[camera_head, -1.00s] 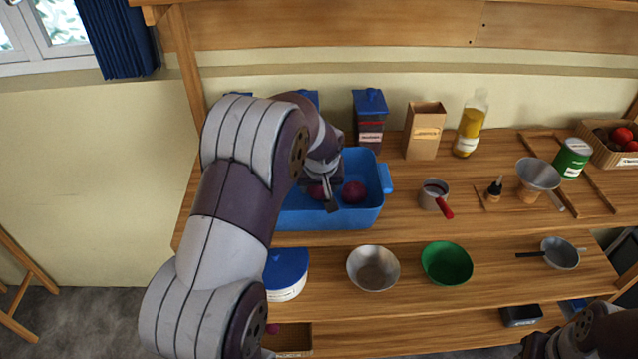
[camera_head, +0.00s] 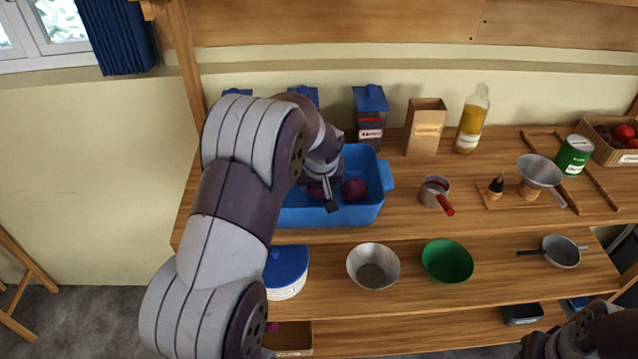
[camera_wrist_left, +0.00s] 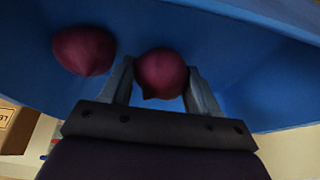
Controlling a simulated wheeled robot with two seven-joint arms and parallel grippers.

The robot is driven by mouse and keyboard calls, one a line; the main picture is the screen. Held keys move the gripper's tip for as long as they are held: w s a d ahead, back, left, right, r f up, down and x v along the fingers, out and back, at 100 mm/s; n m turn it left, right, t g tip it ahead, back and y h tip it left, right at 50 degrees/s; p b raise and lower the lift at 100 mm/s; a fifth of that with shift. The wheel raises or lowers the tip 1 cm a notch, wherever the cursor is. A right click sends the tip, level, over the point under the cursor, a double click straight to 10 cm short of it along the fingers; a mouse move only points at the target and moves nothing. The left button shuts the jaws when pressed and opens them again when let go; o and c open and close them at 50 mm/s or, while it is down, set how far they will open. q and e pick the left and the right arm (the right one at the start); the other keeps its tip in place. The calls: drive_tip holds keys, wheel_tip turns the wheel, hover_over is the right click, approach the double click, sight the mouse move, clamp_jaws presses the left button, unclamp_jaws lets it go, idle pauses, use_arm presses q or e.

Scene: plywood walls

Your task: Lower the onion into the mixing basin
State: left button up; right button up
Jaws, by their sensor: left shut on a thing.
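The mixing basin is a blue rectangular tub (camera_head: 352,216) on the shelf's upper board; its blue inside wall (camera_wrist_left: 225,50) fills much of the left wrist view. My left gripper (camera_head: 331,197) is down inside the basin. Its fingers (camera_wrist_left: 160,82) are shut on a dark red onion (camera_wrist_left: 161,72), one on each side; in the head view this onion (camera_head: 316,191) is partly hidden by the gripper. A second dark red onion (camera_head: 355,190) lies in the basin to the right, and it also shows in the left wrist view (camera_wrist_left: 83,50). I cannot tell if the held onion touches the basin floor.
Blue-lidded canisters (camera_head: 370,118), a cardboard box (camera_head: 425,128) and an oil bottle (camera_head: 471,122) stand behind. A red-handled pot (camera_head: 435,191) is right of the basin. A metal bowl (camera_head: 373,266) and a green bowl (camera_head: 447,261) stand on the board below.

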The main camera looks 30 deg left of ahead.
use_arm(q)
drive_tip(key=o, duration=1.2)
drive_tip(key=v, duration=1.3)
drive_tip(key=s+d+f+m+g+h+p, duration=0.1)
drive_tip(key=s+d+f+m, duration=0.2)
drive_tip(key=s, duration=0.5)
drive_tip(key=s+d+f+m+g+h+p, duration=0.1)
drive_tip(key=s+d+f+m+p, duration=0.1)
drive_tip(key=s+d+f, duration=0.3)
drive_tip(key=s+d+m, duration=0.1)
drive_tip(key=s+d, duration=0.1)
drive_tip(key=s, duration=0.1)
drive_tip(key=shift+f+m+g, duration=0.2)
drive_tip(key=shift+m+g, duration=0.1)
drive_tip(key=shift+g, duration=0.1)
